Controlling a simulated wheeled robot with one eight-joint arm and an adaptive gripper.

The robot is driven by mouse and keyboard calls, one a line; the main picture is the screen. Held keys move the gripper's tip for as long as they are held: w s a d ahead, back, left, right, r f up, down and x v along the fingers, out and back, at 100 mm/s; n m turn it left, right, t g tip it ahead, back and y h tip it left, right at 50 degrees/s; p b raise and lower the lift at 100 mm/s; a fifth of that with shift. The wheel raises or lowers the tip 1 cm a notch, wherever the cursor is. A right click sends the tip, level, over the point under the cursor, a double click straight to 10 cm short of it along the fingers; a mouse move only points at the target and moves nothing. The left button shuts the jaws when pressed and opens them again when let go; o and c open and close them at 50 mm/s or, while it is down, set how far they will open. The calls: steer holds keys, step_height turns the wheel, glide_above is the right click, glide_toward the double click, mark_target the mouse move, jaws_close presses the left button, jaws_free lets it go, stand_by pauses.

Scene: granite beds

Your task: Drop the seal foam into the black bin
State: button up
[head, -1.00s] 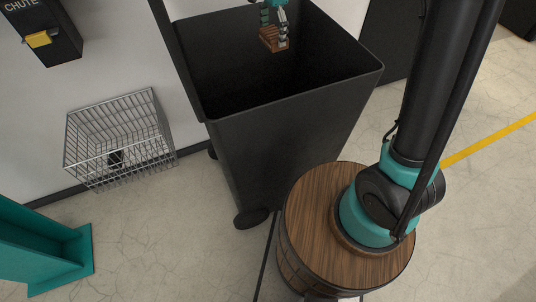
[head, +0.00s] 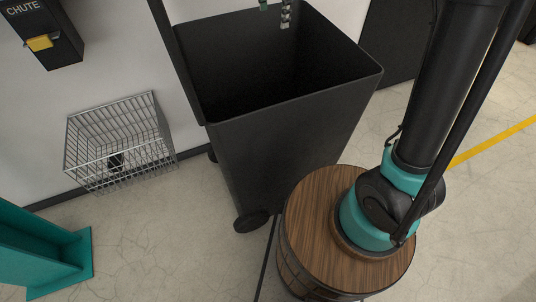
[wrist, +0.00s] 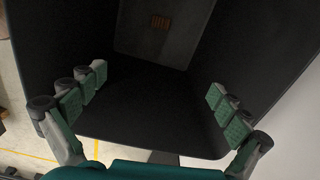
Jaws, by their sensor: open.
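The black bin (head: 290,125) stands open at the top centre of the head view. Its dark inside walls (wrist: 250,50) fill much of the wrist view. My gripper (head: 275,10) is at the top edge of the head view, over the bin's opening, and only its fingertips show. In the wrist view my gripper (wrist: 157,83) has its fingers spread wide with nothing between them.
A round wooden barrel-like stand (head: 318,220) is in front of the bin. A wire basket (head: 118,140) hangs on the wall at left, below a black chute box (head: 40,38). A teal shelf-like piece (head: 40,255) is at lower left. Open floor lies between them.

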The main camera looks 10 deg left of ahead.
step_height(320, 180, up, 5)
steer(key=shift+r, duration=0.1)
stand_by(0.6)
